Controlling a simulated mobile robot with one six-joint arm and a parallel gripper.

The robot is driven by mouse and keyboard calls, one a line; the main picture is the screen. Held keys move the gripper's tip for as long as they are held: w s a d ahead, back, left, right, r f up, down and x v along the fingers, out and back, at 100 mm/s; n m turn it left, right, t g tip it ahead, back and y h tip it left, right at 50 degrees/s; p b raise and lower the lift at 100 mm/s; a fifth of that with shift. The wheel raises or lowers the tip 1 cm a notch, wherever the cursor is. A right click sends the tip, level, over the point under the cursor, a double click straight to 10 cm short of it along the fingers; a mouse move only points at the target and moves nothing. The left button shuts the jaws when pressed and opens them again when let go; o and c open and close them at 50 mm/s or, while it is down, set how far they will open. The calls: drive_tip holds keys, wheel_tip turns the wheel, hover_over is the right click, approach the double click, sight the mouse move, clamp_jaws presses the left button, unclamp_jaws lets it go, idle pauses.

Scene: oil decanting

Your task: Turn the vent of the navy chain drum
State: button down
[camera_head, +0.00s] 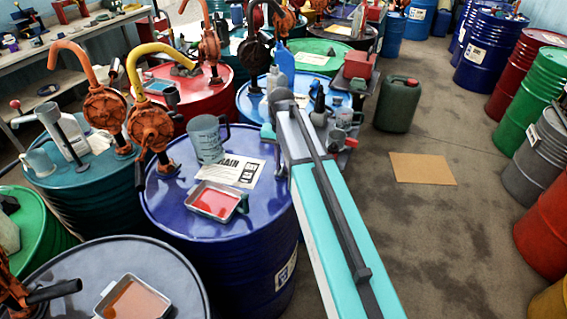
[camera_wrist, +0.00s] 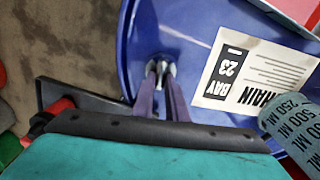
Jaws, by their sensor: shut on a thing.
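The navy drum (camera_head: 168,213) stands in the middle of the head view, with a white label (camera_head: 232,169) on its lid. In the wrist view its blue lid (camera_wrist: 190,25) fills the upper middle, and the label (camera_wrist: 245,75) reads "BAY 23". My gripper (camera_wrist: 160,73) reaches down to the lid left of the label. Its two fingers are closed around the small metallic vent (camera_wrist: 159,66), which is mostly covered by the fingertips. In the head view my arm hides the vent, and the fingertips cannot be made out.
A grey measuring jug (camera_head: 207,139) and a tray of red liquid (camera_head: 215,201) stand on the navy lid; the jug also shows in the wrist view (camera_wrist: 292,122).

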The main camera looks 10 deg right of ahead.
sight(282, 167)
drive_tip(key=shift+s+a+f+n, duration=0.1)
drive_tip(key=shift+s+n, duration=0.1)
drive_tip(key=shift+n, duration=0.4)
drive_tip(key=c, duration=1.8)
unclamp_jaws()
drive_tip(key=shift+o, duration=0.2)
drive_tip(key=shift+w, duration=0.1)
drive_tip(key=shift+r+p, duration=0.55)
drive_tip(key=shift+r, duration=0.3)
wheel_tip(282, 167, up, 12)
drive_tip(key=p, duration=0.7)
drive_tip(key=shift+r+p, duration=0.15)
drive_tip(key=shift+p, duration=0.2)
